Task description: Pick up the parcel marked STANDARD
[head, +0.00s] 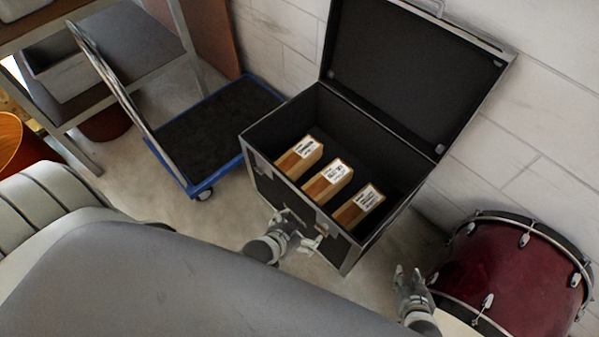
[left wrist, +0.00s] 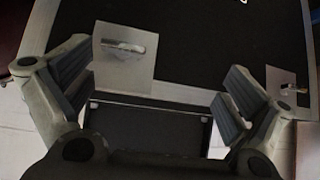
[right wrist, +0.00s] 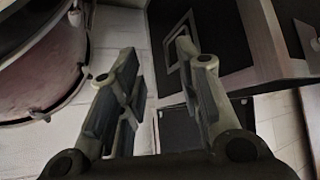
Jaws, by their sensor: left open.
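Three tan parcels with white labels stand side by side in an open black case (head: 262,192): a left parcel (head: 298,158), a middle parcel (head: 327,181) and a right parcel (head: 358,206). The label print is too small to tell which reads STANDARD. My left gripper (head: 304,236) is open and empty, at the case's front wall, outside the parcels. In the left wrist view, its wide-apart fingers (left wrist: 155,95) face the case's dark panel and metal latch plates. My right gripper (head: 409,274) is empty, fingers apart, between case and drum; it also shows in the right wrist view (right wrist: 160,85).
The case's raised lid (head: 405,75) stands against the white wall. A dark red drum (head: 515,265) is at the right. A blue-edged trolley (head: 215,125) and a shelf (head: 120,60) are at the left. A grey rounded surface fills the front.

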